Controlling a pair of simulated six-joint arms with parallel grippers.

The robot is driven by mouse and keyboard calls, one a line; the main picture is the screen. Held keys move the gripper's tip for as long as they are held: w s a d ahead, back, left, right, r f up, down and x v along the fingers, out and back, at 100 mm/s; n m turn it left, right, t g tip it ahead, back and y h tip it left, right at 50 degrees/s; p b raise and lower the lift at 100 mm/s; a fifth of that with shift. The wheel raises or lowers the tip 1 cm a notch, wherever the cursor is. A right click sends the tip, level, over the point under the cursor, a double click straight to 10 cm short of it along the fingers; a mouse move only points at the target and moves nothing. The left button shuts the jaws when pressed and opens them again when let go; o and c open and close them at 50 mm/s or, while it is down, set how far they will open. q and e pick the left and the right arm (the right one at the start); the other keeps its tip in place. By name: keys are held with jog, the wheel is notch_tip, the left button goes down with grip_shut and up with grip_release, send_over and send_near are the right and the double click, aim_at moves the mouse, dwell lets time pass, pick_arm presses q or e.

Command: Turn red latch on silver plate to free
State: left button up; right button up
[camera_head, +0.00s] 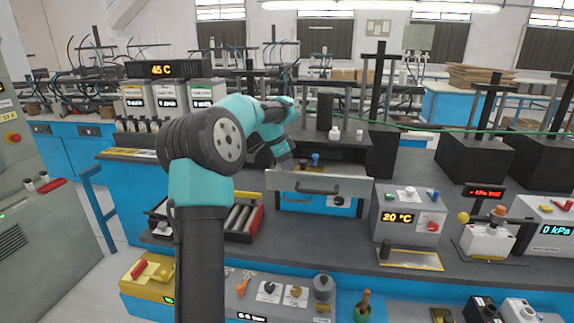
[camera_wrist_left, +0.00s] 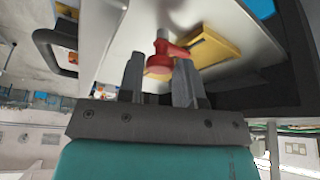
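The silver plate (camera_head: 345,187) with a dark handle stands upright at the middle of the bench in the head view. In the left wrist view the silver plate (camera_wrist_left: 120,25) fills the upper part, with the dark handle (camera_wrist_left: 50,45) at left. The red latch (camera_wrist_left: 165,62) is on it, beside a yellow block (camera_wrist_left: 213,45). My left gripper (camera_wrist_left: 157,70) is open, with its two fingers on either side of the red latch. I cannot tell whether they touch it. In the head view my left fingers and the latch are hidden. My right gripper is not in view.
A 20 °C box (camera_head: 405,222) stands right of the plate. A red-ended rack with rods (camera_head: 240,220) is to the left. A yellow box with a red handle (camera_head: 148,275) and several knobs line the front. Dark posts (camera_head: 375,95) rise behind.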

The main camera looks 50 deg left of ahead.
pick_arm(q)
jog(key=c, duration=0.5)
jog(key=shift+o, duration=0.2)
jog(key=shift+n, duration=0.3)
jog(key=n+y, duration=0.1)
jog(key=n, duration=0.2)
jog(key=shift+d+t, duration=0.1)
jog(key=shift+t, duration=0.3)
jog(key=n+y, duration=0.2)
jog(key=n, duration=0.2)
jog(key=shift+d+n, duration=0.15)
jog(key=shift+n, duration=0.15)
jog(key=n+y, duration=0.1)
jog(key=n, duration=0.1)
jog(key=n+y, duration=0.1)
jog(key=n, duration=0.2)
jog(key=shift+d+g, duration=0.1)
jog(key=shift+g, duration=0.3)
jog(key=n, duration=0.2)
jog(key=n+g+y, duration=0.1)
jog(key=n, duration=0.1)
jog(key=shift+w+d+n+g, duration=0.1)
jog(key=shift+n+g, duration=0.2)
jog(key=shift+n, duration=0.1)
